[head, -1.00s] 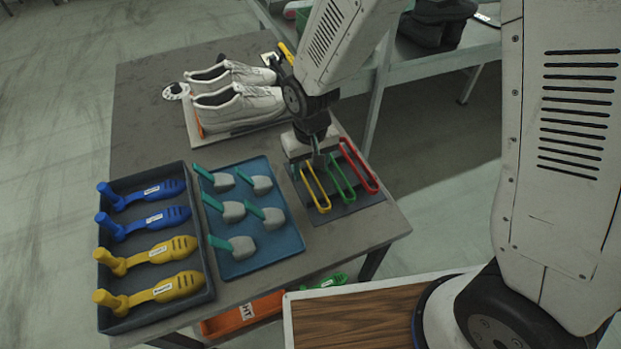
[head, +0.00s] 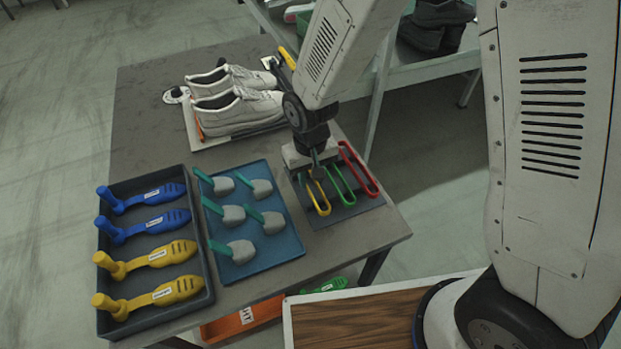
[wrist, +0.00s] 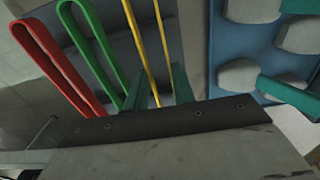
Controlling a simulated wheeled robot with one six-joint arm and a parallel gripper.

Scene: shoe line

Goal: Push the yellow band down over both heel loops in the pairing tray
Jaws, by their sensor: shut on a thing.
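The yellow band (head: 322,205) is a long narrow loop on the dark band rack (head: 345,210), left of the green band (head: 342,183) and the red band (head: 360,172). My gripper (head: 315,168) is down at the far part of the yellow band and shut on it. In the wrist view the yellow band (wrist: 139,45) runs between the fingers of my gripper (wrist: 160,90). A pair of pale shoes (head: 240,112) sits side by side on the pairing tray (head: 192,128), away to the upper left.
A blue tray (head: 291,250) with several grey pads stands left of the rack. A dark tray (head: 208,300) with blue and yellow shoe forms is farther left. A shelf (head: 440,62) with dark shoes is behind. The table's far left is clear.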

